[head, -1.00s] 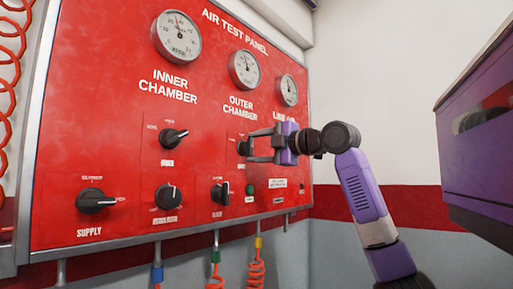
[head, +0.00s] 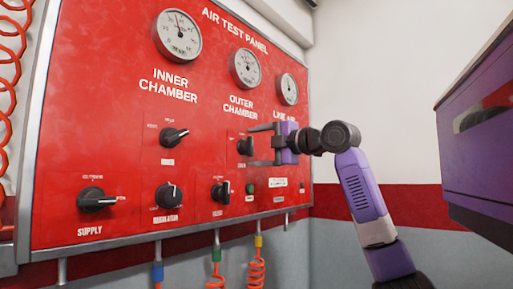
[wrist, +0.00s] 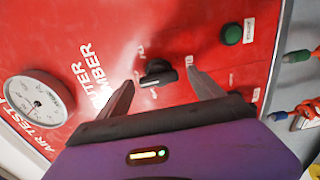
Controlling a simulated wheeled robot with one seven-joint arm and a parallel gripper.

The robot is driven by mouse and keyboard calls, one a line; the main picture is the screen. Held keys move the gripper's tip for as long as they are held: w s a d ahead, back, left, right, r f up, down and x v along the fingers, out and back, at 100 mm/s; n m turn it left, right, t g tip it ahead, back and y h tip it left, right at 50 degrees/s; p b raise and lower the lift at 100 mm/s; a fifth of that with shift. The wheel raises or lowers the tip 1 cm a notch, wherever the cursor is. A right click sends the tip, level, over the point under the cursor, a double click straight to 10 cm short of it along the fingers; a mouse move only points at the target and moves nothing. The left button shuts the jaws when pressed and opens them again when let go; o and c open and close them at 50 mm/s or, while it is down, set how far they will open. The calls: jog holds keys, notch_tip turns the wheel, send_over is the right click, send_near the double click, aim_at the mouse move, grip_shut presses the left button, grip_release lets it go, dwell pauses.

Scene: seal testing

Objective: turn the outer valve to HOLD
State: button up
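The outer valve is a black knob (head: 244,147) on the red panel below the OUTER CHAMBER label. It also shows in the wrist view as a black knob (wrist: 158,73) with a pale mark on its handle. My gripper (head: 262,145) is open in front of the panel, just right of the knob in the head view. In the wrist view the knob lies between and beyond the two spread fingertips, apart from both. The small position labels around the knob are too blurred to read.
The inner valve knob (head: 173,137) is to the left. The supply knob (head: 96,200), regulation knob (head: 168,196) and another knob (head: 220,192) line the lower row. A green button (wrist: 232,34) is close to one finger. Hoses (head: 256,270) hang below the panel.

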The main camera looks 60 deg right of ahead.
jog(key=b+v, duration=0.2)
jog(key=v, duration=0.5)
jog(key=shift+s+b, duration=0.4)
jog(key=shift+a, duration=0.1)
